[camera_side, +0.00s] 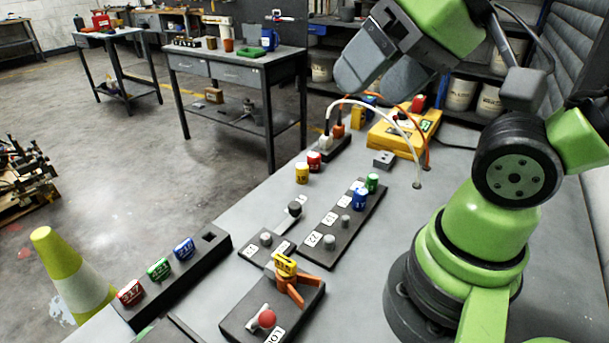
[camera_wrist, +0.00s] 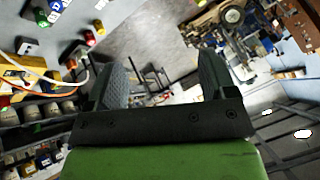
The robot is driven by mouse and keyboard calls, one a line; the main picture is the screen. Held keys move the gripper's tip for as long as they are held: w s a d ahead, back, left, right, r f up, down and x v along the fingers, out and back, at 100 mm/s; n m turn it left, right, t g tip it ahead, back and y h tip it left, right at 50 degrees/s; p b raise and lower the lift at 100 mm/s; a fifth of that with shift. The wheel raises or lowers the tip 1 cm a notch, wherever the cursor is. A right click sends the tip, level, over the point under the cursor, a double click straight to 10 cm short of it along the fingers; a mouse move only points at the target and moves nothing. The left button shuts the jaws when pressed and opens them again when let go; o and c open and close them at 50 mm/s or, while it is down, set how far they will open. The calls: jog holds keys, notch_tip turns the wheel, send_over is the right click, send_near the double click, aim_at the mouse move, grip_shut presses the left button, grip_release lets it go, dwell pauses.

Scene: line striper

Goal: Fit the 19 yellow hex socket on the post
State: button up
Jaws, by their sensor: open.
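A yellow socket (camera_side: 302,173) stands upright on the grey bench, beside a red socket (camera_side: 314,161); its number is too small to read. A small yellow piece also shows at the upper left of the wrist view (camera_wrist: 90,38). A dark board (camera_side: 318,257) carries bare grey posts (camera_side: 329,242) (camera_side: 345,222) with number labels, plus a blue socket (camera_side: 360,199) and a green socket (camera_side: 372,183).
A dark rack (camera_side: 222,245) at left holds red, green and blue sockets and has one empty hole. A yellow instrument (camera_side: 397,138) with arching cables stands behind.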

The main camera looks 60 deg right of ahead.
dwell(0.3)
jog(key=shift+w, duration=0.15)
jog(key=c, duration=0.3)
jog(key=n+g+h, duration=0.2)
jog(key=n+g, duration=0.5)
jog(key=n, duration=1.4)
send_over(302, 166)
notch_tip(302, 166, down, 20)
jog(key=shift+r, duration=0.25)
jog(key=shift+c, duration=0.2)
jog(key=shift+d+f+n, duration=0.1)
jog(key=shift+f+n, duration=0.15)
jog(key=shift+n, duration=0.05)
jog(key=shift+f, duration=4.85)
